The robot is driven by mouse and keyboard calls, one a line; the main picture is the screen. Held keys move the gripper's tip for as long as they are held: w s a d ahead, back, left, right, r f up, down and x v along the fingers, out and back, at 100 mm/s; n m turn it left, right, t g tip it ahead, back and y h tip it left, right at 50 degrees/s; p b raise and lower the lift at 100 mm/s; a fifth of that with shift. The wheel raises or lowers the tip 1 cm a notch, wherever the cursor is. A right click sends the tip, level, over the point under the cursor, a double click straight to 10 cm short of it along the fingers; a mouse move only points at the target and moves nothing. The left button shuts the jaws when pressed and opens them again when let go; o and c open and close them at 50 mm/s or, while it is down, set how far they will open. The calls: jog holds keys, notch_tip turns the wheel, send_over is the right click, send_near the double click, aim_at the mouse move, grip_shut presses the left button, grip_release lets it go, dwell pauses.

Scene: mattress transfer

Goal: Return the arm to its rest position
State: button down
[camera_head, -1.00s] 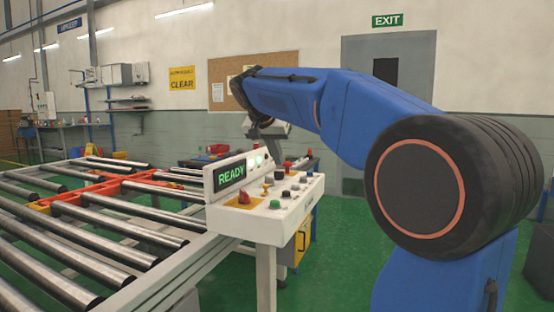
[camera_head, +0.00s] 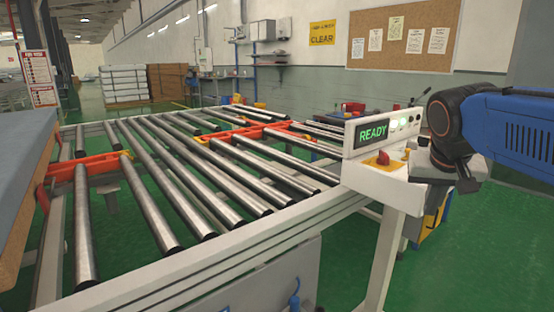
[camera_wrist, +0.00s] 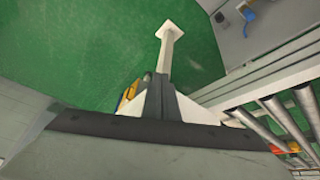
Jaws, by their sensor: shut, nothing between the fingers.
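My blue arm (camera_head: 520,125) comes in from the right edge in the head view, with its dark wrist by the right end of the control console (camera_head: 378,175). My gripper (camera_head: 467,184) is dark, points down and is partly lost against the console and arm. In the wrist view, the gripper's dark fingers (camera_wrist: 158,80) are together with nothing between them, above the white console leg (camera_wrist: 168,55) and green floor. The console screen reads READY, and its red button on a yellow base shows; my arm covers its right part.
A roller conveyor (camera_head: 260,245) with orange brackets (camera_head: 258,131) runs left of the console. A grey-topped slab (camera_head: 22,175), likely the mattress, is cut by the left edge. A corkboard (camera_head: 403,38) hangs on the wall. Green floor (camera_head: 480,250) is open at lower right.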

jog(key=s+a+f+n+y, duration=0.1)
jog(key=s+a+f+n, duration=0.1)
jog(key=s+f, duration=0.6)
jog(key=s+a+f+n+y, duration=0.1)
jog(key=s+a+f+n, duration=0.1)
jog(key=s+f, duration=0.5)
notch_tip(320, 180, down, 2)
jog(key=shift+s+a+f+y, duration=0.15)
jog(key=shift+s+a+y, duration=0.2)
jog(key=shift+a, duration=0.5)
jog(key=c, duration=2.4)
grip_release()
jog(key=shift+c, duration=0.2)
